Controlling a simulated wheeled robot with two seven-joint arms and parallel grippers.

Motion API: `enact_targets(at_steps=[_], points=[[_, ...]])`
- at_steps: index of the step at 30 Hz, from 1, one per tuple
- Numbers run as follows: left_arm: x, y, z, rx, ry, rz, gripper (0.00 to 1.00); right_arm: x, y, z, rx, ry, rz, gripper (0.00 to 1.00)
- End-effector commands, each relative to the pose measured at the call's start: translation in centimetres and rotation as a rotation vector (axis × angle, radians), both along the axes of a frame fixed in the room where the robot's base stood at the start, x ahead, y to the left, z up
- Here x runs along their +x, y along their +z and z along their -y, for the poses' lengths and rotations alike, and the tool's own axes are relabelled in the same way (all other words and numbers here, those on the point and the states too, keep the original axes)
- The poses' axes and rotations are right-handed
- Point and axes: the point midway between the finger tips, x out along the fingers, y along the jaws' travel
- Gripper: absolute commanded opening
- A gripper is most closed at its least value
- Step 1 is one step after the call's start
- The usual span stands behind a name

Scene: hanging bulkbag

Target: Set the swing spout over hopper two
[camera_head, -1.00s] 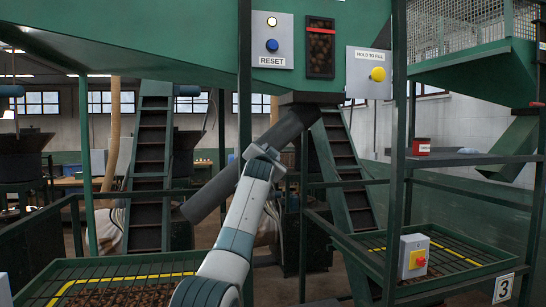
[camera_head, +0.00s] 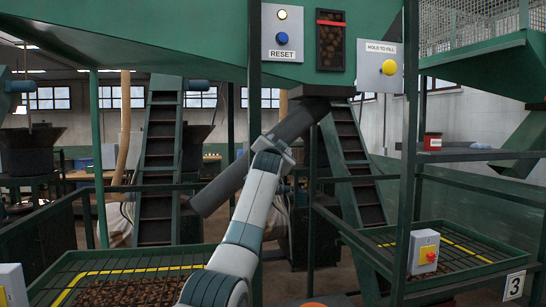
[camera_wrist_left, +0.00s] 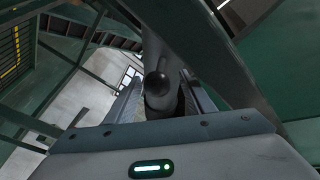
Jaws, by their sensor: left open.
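The swing spout (camera_head: 240,170) is a dark grey tube hanging from the outlet under the green bin (camera_head: 180,40). It slopes down and to the left, its lower end free in the air. My left gripper (camera_head: 272,152) is at the spout's middle, overlapping it in the head view. In the left wrist view, a dark round-ended bar (camera_wrist_left: 157,86) lies between the open fingers (camera_wrist_left: 157,100); I cannot tell whether they touch it. A grated hopper of brown pieces (camera_head: 125,260) is at lower left, with no number visible. My right gripper is out of view.
At right is another grated hopper (camera_head: 455,262) with a "3" sign (camera_head: 515,285) and a red-yellow switch box (camera_head: 423,251). A RESET panel (camera_head: 283,33) and a HOLD TO FILL panel (camera_head: 380,66) are above. Green posts and rails stand around the spout.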

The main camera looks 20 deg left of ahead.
Motion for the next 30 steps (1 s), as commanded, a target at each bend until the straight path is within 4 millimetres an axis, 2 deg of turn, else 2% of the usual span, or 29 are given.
enact_targets(at_steps=[8, 14, 30], points=[[-2.0, -0.8, 0.4, 0.001, 0.000, 0.002, 0.49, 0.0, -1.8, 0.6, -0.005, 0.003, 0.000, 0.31], [-4.4, -1.2, 1.0, 0.001, 0.000, 0.002, 0.49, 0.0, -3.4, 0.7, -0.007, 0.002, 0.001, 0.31], [-12.5, -2.3, 2.7, 0.001, 0.000, 0.005, 0.49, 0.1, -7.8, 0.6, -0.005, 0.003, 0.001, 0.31]])
